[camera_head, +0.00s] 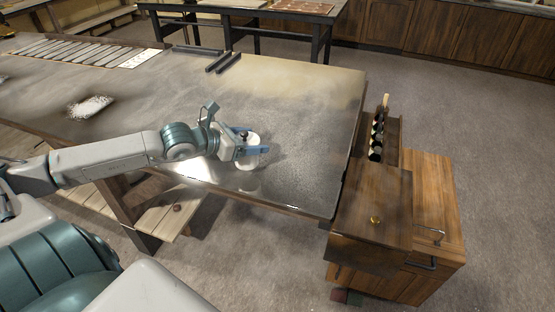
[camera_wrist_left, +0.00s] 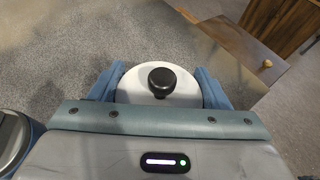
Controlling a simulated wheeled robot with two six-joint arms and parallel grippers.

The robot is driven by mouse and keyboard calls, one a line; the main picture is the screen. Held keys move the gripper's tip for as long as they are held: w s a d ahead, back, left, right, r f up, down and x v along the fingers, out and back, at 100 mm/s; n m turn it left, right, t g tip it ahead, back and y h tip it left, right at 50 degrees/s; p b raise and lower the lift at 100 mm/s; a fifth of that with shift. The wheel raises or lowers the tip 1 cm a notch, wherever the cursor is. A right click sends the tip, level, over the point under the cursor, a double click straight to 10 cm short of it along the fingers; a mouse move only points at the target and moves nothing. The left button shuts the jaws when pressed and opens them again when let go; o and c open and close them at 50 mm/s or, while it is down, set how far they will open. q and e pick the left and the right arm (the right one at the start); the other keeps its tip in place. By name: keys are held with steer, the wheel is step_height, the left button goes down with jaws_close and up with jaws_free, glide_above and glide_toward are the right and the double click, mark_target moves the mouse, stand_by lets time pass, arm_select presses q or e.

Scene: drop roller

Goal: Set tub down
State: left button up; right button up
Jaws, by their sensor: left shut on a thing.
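A white round tub (camera_head: 252,141) with a dark knob on its lid is in the head view, over the dark tabletop (camera_head: 310,120). My left gripper (camera_head: 256,148) is shut on the tub, with a blue finger on either side. In the left wrist view the white tub (camera_wrist_left: 182,92) shows its black knob between the blue fingers of my left gripper (camera_wrist_left: 158,88). A pale reflection lies on the tabletop below the tub. I cannot tell how far the tub's base is from the surface. My right gripper is not in view.
A wooden cabinet (camera_head: 372,205) with a brass knob stands past the table's right edge, holding several bottles (camera_head: 377,135). Dark bars (camera_head: 223,62) and a row of tools (camera_head: 75,50) lie at the back. The tabletop right of the tub is clear.

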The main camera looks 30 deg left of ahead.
arm_select(q)
steer(key=shift+w+d+b, duration=0.85)
steer(key=shift+w+b, duration=0.05)
steer(key=shift+w+d, duration=0.35)
steer(key=shift+w, duration=0.1)
steer(key=w+d+f+p, duration=0.1)
steer(key=f+p, duration=0.1)
steer(key=w+d+f+p, duration=0.1)
steer(key=shift+w+d+f, duration=0.35)
steer(key=shift+f, duration=0.2)
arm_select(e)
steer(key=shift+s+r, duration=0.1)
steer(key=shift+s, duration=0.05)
arm_select(q)
steer(key=o, duration=1)
steer(key=shift+f, duration=0.1)
steer(key=shift+o, duration=0.2)
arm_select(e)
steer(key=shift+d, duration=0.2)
